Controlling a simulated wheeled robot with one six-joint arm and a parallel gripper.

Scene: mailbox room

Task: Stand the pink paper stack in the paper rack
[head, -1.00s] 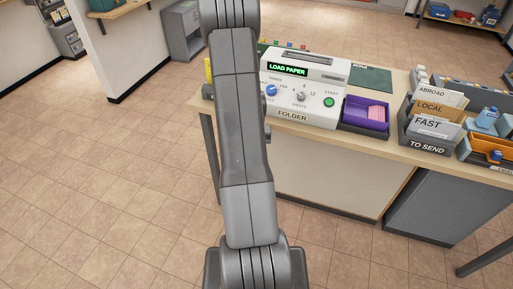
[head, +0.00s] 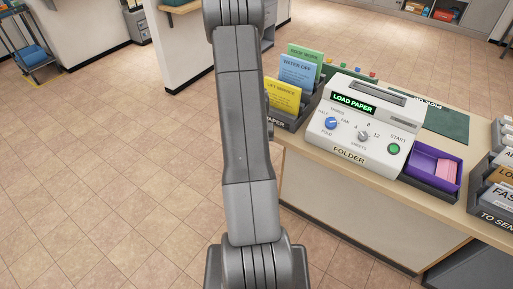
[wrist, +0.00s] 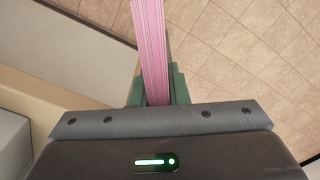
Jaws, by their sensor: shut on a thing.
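In the wrist view my gripper (wrist: 157,96) is shut on the pink paper stack (wrist: 151,45), which stands edge-on between the green finger pads and runs out past the top of the picture. My gripper and the held stack do not show in the head view, where my arm fills the middle. The paper rack (head: 289,123) is a dark holder at the left end of the counter, partly behind my arm. Yellow (head: 283,97), blue (head: 297,71) and green (head: 305,55) papers stand upright in it.
The folder machine (head: 362,128) reads "LOAD PAPER" and stands right of the rack. A purple tray (head: 421,160) with pink paper sits to its right. A dark "TO SEND" holder (head: 492,216) is at the right edge. Open tiled floor (head: 120,190) lies to the left.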

